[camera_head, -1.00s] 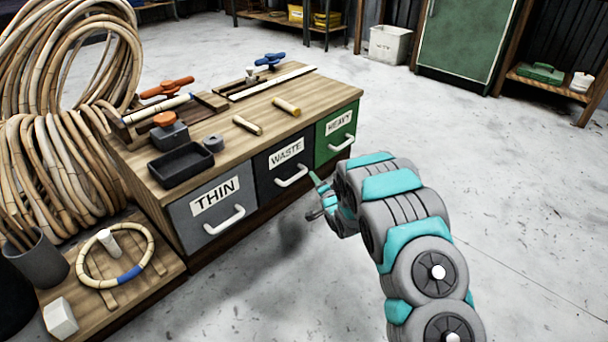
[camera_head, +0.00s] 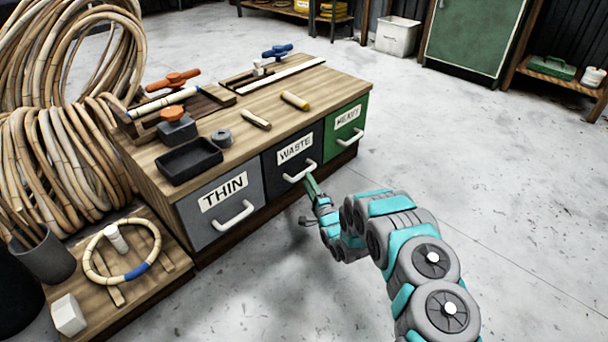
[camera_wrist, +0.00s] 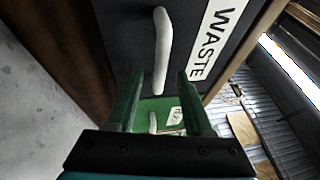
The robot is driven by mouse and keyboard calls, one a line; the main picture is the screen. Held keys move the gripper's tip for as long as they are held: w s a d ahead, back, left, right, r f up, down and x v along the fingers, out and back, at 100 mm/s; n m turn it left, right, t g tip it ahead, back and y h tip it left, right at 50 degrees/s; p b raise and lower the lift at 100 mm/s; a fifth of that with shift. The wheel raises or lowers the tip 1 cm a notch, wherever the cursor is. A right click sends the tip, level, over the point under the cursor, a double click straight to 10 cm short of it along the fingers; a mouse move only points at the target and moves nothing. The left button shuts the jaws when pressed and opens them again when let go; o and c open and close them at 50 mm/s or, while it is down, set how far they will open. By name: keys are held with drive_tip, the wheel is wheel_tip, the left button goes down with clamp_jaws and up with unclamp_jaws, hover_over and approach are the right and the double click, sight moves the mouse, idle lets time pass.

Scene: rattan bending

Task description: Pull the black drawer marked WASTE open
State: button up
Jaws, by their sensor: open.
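The black drawer marked WASTE (camera_head: 287,175) is shut in the middle of the bench front, with a white bar handle (camera_head: 300,172) below its label. In the wrist view the drawer face (camera_wrist: 125,45) and its handle (camera_wrist: 162,50) are close ahead. My gripper (camera_head: 309,184) is in front of the drawer, just below and right of the handle. In the wrist view my gripper (camera_wrist: 158,95) is open, its green fingers apart and empty. The lower end of the handle lies near the gap between the fingertips. I cannot tell whether they touch.
The grey THIN drawer (camera_head: 215,217) is to the left and the green HEAVY drawer (camera_head: 350,115) to the right, both shut. Tools and a black tray (camera_head: 188,160) lie on the bench top (camera_head: 235,140). The floor in front (camera_head: 270,290) is clear.

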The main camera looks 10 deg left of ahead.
sight(304, 171)
drive_tip(key=shift+b+x, duration=0.3)
drive_tip(key=shift+x, duration=2.1)
clamp_jaws()
